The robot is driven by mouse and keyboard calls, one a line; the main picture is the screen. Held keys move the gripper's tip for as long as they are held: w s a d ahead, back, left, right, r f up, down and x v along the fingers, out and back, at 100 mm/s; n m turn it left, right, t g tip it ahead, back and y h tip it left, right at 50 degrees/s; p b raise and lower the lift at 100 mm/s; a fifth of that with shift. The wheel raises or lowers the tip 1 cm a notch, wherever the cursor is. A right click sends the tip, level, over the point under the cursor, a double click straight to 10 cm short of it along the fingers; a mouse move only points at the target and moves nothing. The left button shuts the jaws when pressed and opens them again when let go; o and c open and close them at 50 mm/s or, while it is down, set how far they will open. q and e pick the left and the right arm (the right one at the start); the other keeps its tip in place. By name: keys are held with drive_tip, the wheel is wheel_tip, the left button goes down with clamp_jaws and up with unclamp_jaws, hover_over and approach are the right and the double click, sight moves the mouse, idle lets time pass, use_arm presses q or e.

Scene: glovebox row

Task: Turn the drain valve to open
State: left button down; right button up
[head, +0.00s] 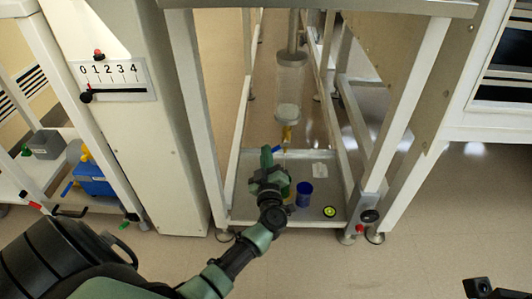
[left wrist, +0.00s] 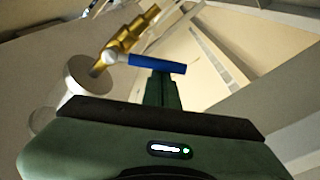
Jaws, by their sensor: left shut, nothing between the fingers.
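The drain valve (head: 287,133) is a brass fitting under a clear cylinder (head: 290,85) in the head view. In the left wrist view the brass valve (left wrist: 128,38) shows large, with a blue lever handle (left wrist: 150,63) lying nearly level across the picture. My left gripper (head: 266,156) is just left of and below the valve in the head view. In the left wrist view its green fingers (left wrist: 161,88) are shut, with nothing between them, and their tips are at the blue handle. I cannot tell whether they touch it. No right gripper fingers can be made out.
Frame legs (head: 197,115) stand on both sides. A 0-to-4 scale (head: 117,80) is on the left post.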

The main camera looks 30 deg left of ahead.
use_arm(q)
drive_tip(key=shift+f, duration=0.1)
drive_tip(key=d+f+n, duration=0.1)
drive_tip(key=n, duration=0.2)
drive_tip(key=w+d+f+n, duration=0.1)
drive_tip(key=n, duration=0.2)
drive_tip(key=w+d+f+n+g, duration=0.1)
drive_tip(key=n, duration=0.2)
drive_tip(key=shift+w+d+f, duration=0.15)
drive_tip(key=shift+d+f, duration=0.1)
drive_tip(key=shift+f, duration=0.05)
drive_tip(key=shift+d, duration=0.1)
idle(0.4)
idle(0.4)
